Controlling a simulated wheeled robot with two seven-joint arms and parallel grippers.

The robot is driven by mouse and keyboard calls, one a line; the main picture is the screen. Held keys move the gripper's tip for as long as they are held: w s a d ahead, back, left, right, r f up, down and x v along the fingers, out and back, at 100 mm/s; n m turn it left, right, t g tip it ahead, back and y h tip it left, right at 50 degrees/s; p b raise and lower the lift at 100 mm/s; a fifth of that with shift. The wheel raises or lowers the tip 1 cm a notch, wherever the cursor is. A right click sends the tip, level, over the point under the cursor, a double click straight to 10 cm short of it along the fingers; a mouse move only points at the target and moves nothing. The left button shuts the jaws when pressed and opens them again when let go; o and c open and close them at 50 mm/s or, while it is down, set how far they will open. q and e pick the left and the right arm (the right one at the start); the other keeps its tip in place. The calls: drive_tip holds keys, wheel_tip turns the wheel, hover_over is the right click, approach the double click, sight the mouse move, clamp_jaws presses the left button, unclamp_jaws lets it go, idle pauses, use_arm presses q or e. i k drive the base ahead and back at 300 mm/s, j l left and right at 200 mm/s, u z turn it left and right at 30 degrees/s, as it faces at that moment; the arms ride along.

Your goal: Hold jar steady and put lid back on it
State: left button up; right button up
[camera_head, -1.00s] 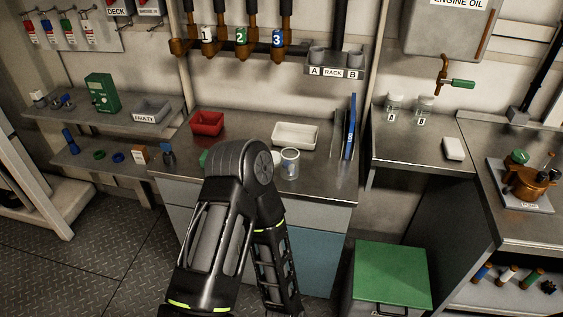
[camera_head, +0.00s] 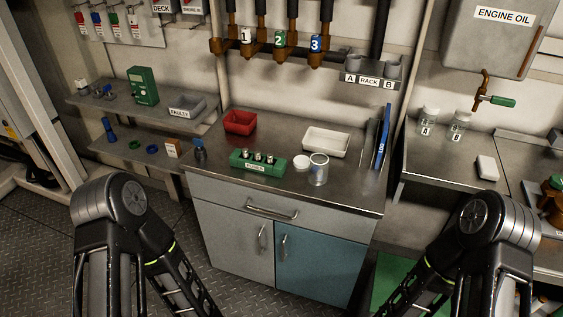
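A clear jar (camera_head: 318,170) stands upright near the front edge of the metal counter, with no lid on it. A white round lid (camera_head: 301,162) lies on the counter just left of the jar, very close to it; I cannot tell whether they touch. My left arm shows at the lower left and my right arm at the lower right. Only their upper links and elbows show, both well short of the counter. Neither gripper is in the picture.
A green block with several small fittings (camera_head: 257,163) sits left of the lid. Behind are a red bin (camera_head: 240,122) and a white tray (camera_head: 326,142). Blue folders (camera_head: 383,140) stand at the right. Two lidded jars, A (camera_head: 428,120) and B (camera_head: 459,125), stand on the right bench.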

sight(318, 163)
drive_tip(key=j+z, duration=0.15)
drive_tip(key=z, duration=0.3)
drive_tip(key=i+j+z, duration=0.1)
drive_tip(key=z, duration=0.35)
drive_tip(key=j+z, duration=0.25)
drive_tip(key=z, duration=0.25)
drive_tip(key=j+z, duration=0.15)
drive_tip(key=z, duration=0.3)
drive_tip(key=j+z, duration=0.1)
drive_tip(key=j, duration=0.3)
drive_tip(key=k+j+z, duration=0.15)
drive_tip(key=j, duration=0.25)
drive_tip(key=k+j+z, duration=0.1)
drive_tip(key=j, duration=0.3)
drive_tip(key=k+j+z, duration=0.15)
drive_tip(key=j, duration=0.2)
